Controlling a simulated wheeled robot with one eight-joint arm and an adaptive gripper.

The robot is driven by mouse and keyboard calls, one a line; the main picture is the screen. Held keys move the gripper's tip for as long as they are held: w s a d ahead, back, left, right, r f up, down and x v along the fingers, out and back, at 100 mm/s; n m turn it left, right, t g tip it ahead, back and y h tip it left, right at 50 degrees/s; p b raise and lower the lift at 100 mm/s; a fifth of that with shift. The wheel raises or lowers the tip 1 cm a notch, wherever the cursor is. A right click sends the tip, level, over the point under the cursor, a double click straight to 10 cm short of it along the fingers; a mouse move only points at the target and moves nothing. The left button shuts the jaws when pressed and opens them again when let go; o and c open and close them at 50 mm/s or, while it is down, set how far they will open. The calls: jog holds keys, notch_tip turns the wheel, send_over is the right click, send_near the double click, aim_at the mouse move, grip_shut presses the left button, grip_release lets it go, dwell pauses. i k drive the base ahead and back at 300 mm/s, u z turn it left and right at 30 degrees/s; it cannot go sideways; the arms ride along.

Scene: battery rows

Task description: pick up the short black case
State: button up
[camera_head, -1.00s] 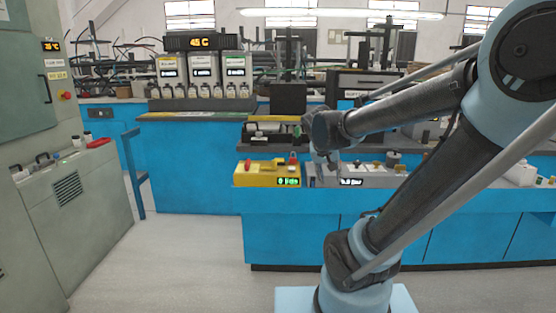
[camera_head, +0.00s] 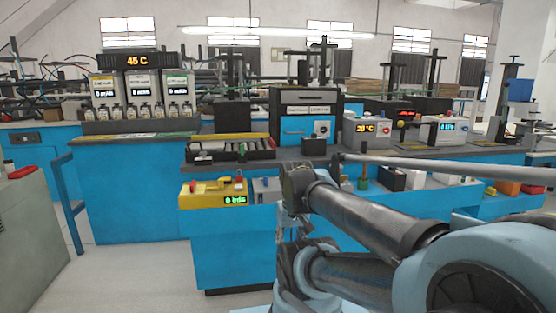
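No black case is clearly marked as the short one. A small low black case (camera_head: 391,178) stands on the front bench beside a white block, right of my arm. A larger black box (camera_head: 232,117) stands on the bench behind the yellow device, and a small black block (camera_head: 314,146) sits nearer the middle. My gripper (camera_head: 291,226) hangs below the wrist at the bench's front, apart from these boxes. It is small and dark here, and its fingers cannot be made out. My arm hides part of the bench.
A yellow device (camera_head: 213,193) with a green display sits at the front bench's left end. A black cabinet with a blue front (camera_head: 305,114), a grey temperature unit (camera_head: 366,131) and red-orange bins (camera_head: 508,187) stand farther right. The floor at left (camera_head: 140,268) is clear.

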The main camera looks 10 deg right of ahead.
aim_at(309, 147)
jog(key=z, duration=0.05)
jog(key=i, duration=1)
jog(key=z, duration=1.15)
